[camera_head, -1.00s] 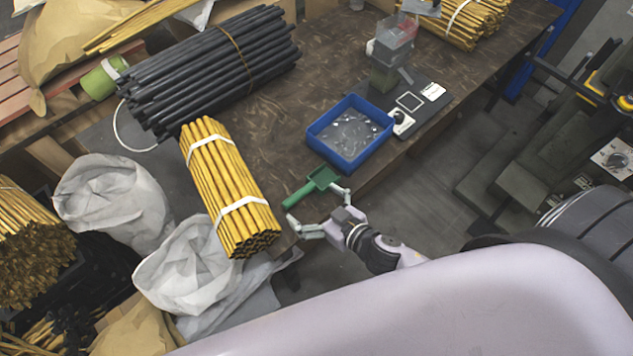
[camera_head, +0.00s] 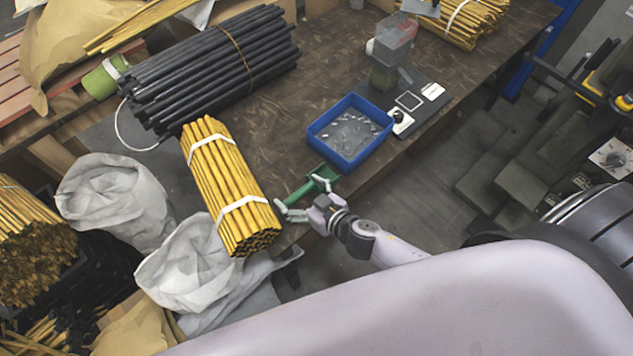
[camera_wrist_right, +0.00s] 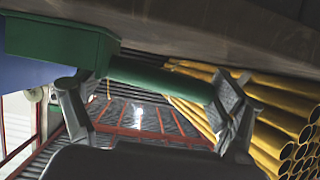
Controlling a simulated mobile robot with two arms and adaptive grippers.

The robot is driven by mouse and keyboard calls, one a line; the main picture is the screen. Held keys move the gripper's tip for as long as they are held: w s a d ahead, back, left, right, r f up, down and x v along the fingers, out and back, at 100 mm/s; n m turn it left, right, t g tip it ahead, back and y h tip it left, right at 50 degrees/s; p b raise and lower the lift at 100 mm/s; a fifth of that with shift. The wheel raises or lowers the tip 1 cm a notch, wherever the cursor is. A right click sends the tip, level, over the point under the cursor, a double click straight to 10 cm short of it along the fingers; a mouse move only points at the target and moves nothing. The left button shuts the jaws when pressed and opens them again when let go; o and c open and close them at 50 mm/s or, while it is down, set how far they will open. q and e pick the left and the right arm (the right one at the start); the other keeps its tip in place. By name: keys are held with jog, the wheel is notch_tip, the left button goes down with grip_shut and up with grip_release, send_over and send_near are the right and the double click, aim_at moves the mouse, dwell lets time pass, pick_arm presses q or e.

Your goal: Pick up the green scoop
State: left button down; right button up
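The green scoop (camera_head: 305,187) lies on the brown table near its front edge, between the blue tray and a bundle of yellow rods. My right gripper (camera_head: 301,198) is open at the scoop, with one finger on each side along its length. In the right wrist view the scoop's green handle (camera_wrist_right: 160,78) spans the space between the two spread fingertips (camera_wrist_right: 150,95), and its boxy head is at the upper left. Whether a fingertip touches the scoop I cannot tell. My left gripper is not in view.
The blue tray (camera_head: 369,161) with small metal parts stands just right of the scoop. The yellow rod bundle (camera_head: 226,185) lies close on the left. Black rods (camera_head: 205,70) lie behind. A small press (camera_head: 388,60) stands farther back. Bare tabletop (camera_head: 285,110) lies behind the scoop.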

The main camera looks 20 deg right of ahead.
jog(key=c, duration=0.8)
jog(key=shift+o, duration=0.2)
jog(key=shift+r, duration=0.1)
notch_tip(320, 180, up, 8)
jog(key=shift+p, duration=1.25)
notch_tip(320, 180, up, 12)
jog(key=p, duration=0.1)
